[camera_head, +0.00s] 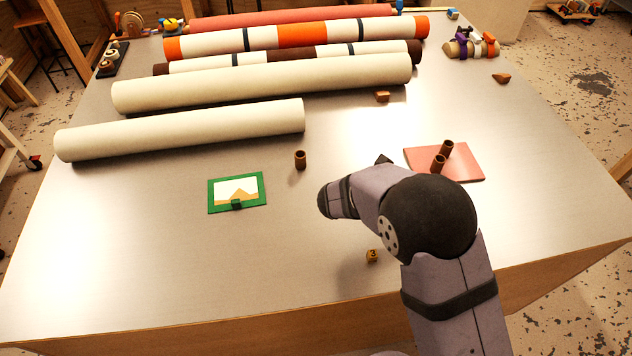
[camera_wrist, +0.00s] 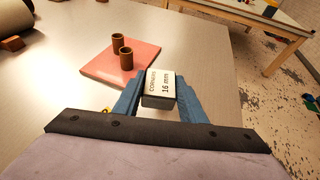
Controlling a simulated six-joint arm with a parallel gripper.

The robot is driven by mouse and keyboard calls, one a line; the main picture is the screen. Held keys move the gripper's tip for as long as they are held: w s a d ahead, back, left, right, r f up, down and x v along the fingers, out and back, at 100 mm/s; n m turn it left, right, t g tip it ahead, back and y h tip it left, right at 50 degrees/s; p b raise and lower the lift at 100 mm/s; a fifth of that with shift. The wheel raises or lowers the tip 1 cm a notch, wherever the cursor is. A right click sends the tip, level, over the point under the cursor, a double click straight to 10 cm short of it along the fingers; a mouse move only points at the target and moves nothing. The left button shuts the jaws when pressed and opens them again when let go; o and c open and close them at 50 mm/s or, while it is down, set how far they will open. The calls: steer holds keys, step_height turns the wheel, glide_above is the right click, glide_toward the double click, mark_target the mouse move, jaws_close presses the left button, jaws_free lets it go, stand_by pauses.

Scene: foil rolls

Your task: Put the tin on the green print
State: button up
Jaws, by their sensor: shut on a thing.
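My gripper (camera_wrist: 158,84) is shut on a small tin (camera_wrist: 159,89) with a pale label reading "CORNERS 16 mm" and dark sides, seen in the wrist view. The tin appears held above the grey table, near the pink pad. In the head view my arm hides the tin and most of the gripper. The green print (camera_head: 238,184), a green-bordered picture in white and tan, lies flat on the table, left of my arm. A small green cube (camera_head: 236,204) sits on its near part.
Two brown tubes (camera_head: 438,163) stand on a pink pad (camera_head: 465,165) at the right; another brown tube (camera_head: 300,160) stands between the print and my arm. A long cream roll (camera_head: 185,130) lies behind the print, with several rolls beyond.

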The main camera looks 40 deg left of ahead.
steer(key=s+a+n+y+b, duration=0.2)
steer(key=s+a, duration=0.2)
steer(key=a, duration=0.3)
steer(key=s+a+n+t+y+b, duration=0.1)
steer(key=s+a, duration=0.3)
steer(key=a, duration=0.4)
steer(key=s+a+n+t+y+b, duration=0.1)
steer(key=s+a+n+y+b, duration=0.2)
steer(key=a, duration=0.5)
steer(key=shift+s+a+f+y+b, duration=0.1)
steer(key=shift+s+y+b, duration=0.1)
steer(key=shift+s, duration=0.25)
steer(key=shift+s+a+y+b, duration=0.1)
steer(key=shift+s+b, duration=0.1)
steer(key=shift+s, duration=0.25)
steer(key=s+a+r+n+g+y, duration=0.1)
steer(key=s+a+r+n+y, duration=0.2)
steer(key=a, duration=0.3)
steer(key=s+a+r+n+y, duration=0.2)
steer(key=s+a+y, duration=0.1)
steer(key=a, duration=0.3)
steer(key=n+g+y, duration=0.3)
steer(key=n+y, duration=0.1)
glide_above(236, 193)
steer(key=shift+f, duration=5.25)
steer(key=shift+f, duration=0.2)
steer(key=o, duration=1.1)
steer(key=shift+r, duration=0.1)
